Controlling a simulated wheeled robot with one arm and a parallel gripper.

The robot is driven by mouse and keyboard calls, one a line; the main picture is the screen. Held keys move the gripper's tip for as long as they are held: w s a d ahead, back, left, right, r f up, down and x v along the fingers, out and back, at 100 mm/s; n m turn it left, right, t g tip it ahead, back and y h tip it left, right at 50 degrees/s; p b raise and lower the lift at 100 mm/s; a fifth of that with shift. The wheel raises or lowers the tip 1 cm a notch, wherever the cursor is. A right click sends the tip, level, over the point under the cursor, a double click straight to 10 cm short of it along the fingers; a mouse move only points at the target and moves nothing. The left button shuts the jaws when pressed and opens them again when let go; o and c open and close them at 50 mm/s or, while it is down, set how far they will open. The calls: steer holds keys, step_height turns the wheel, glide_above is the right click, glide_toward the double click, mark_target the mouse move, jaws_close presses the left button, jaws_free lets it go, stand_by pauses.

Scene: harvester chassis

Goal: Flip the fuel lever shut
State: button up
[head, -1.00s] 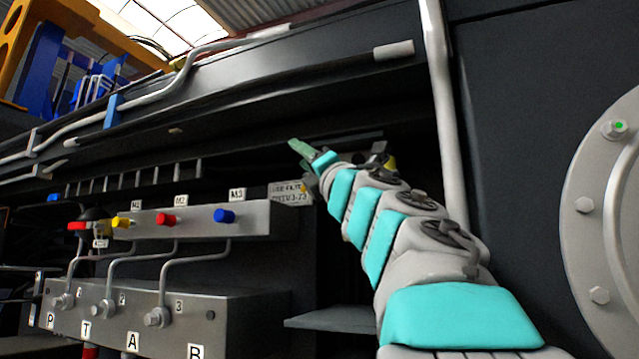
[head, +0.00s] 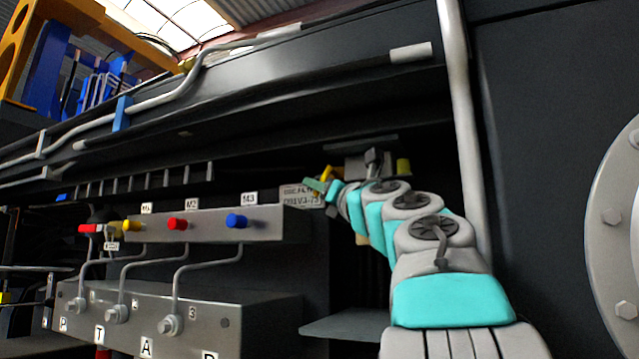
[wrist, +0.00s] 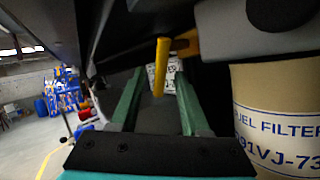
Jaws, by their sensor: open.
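The yellow fuel lever (wrist: 161,66) hangs down from the filter head (wrist: 250,38) in the wrist view. A short piece of the lever (head: 326,173) shows in the head view just above my gripper. My gripper (wrist: 158,82) is open, with one green finger on each side of the lever in the picture. I cannot tell whether either finger touches it. In the head view my gripper (head: 317,186) is in the recess, in front of the white label plate (head: 296,196). The tan fuel filter (wrist: 278,115) stands to the right of the fingers.
A grey valve block (head: 215,221) with red, yellow and blue knobs lies left of my arm. A pale vertical pipe (head: 460,110) runs close to its right. A grey shelf (head: 345,325) is below, and a dark beam (head: 270,90) spans above the recess.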

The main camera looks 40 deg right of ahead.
steer(key=shift+w+r, duration=0.15)
steer(key=shift+w, duration=0.2)
jaws_close()
stand_by(0.4)
